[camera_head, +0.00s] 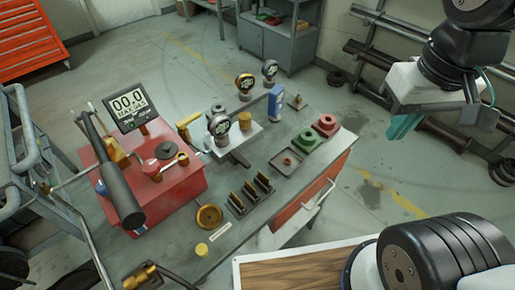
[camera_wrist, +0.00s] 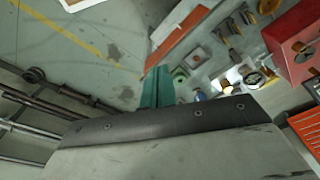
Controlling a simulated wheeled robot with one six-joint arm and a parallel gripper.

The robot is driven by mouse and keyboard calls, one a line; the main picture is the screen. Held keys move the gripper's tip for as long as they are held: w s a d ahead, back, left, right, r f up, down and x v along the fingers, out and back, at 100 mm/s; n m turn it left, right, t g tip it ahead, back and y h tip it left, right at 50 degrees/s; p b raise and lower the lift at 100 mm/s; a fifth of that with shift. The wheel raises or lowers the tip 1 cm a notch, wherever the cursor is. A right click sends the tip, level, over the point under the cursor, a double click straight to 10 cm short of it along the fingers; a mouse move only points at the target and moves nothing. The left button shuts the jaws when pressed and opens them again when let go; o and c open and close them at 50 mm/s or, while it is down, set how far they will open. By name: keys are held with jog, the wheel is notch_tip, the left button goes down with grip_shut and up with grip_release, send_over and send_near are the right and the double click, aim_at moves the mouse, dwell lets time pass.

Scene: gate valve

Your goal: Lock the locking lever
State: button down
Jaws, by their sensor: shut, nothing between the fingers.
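My gripper (camera_head: 404,126) has teal fingers and hangs at the upper right, over the floor, well to the right of the workbench (camera_head: 225,240). In the wrist view its fingers (camera_wrist: 157,88) are together with nothing between them. A yellow lever-like handle (camera_head: 187,120) stands behind the red box (camera_head: 160,190), beside the grey block with round gauges (camera_head: 219,124). I cannot tell for sure whether this handle is the locking lever, or whether it is locked. My gripper is far from it and touches nothing.
A digital display (camera_head: 128,105) and a long black cylinder (camera_head: 118,180) stand at the red box. Red (camera_head: 326,124) and green (camera_head: 304,142) square parts lie on the bench's right side. Pipe racks (camera_head: 415,90) line the right wall. The floor between bench and gripper is clear.

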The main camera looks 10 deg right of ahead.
aim_at(240, 159)
jog(key=w+a+f+m+g+y, duration=0.2)
jog(key=w+a+f+m, duration=0.1)
jog(key=w+f, duration=0.3)
jog(key=w+a+f+m+g+y, duration=0.2)
jog(key=w+f, duration=0.4)
jog(key=w, duration=0.5)
jog(key=w+a+f+m+g+y, duration=0.2)
jog(key=w+a+f+m+y, duration=0.1)
jog(key=w+a+f+m, duration=0.3)
jog(key=w+f, duration=0.1)
jog(key=w, duration=0.1)
jog(key=shift+w+a, duration=0.25)
jog(key=shift+w, duration=0.1)
jog(key=shift+f, duration=0.1)
jog(key=x, duration=0.9)
jog(key=shift+s+a+f, duration=0.1)
jog(key=shift+s+a, duration=0.2)
jog(key=shift+a, duration=0.05)
jog(key=s+a, duration=0.1)
jog(key=a, duration=0.1)
jog(key=shift+s+a+f, duration=0.1)
jog(key=shift+s+a, duration=0.5)
jog(key=shift+a, duration=0.15)
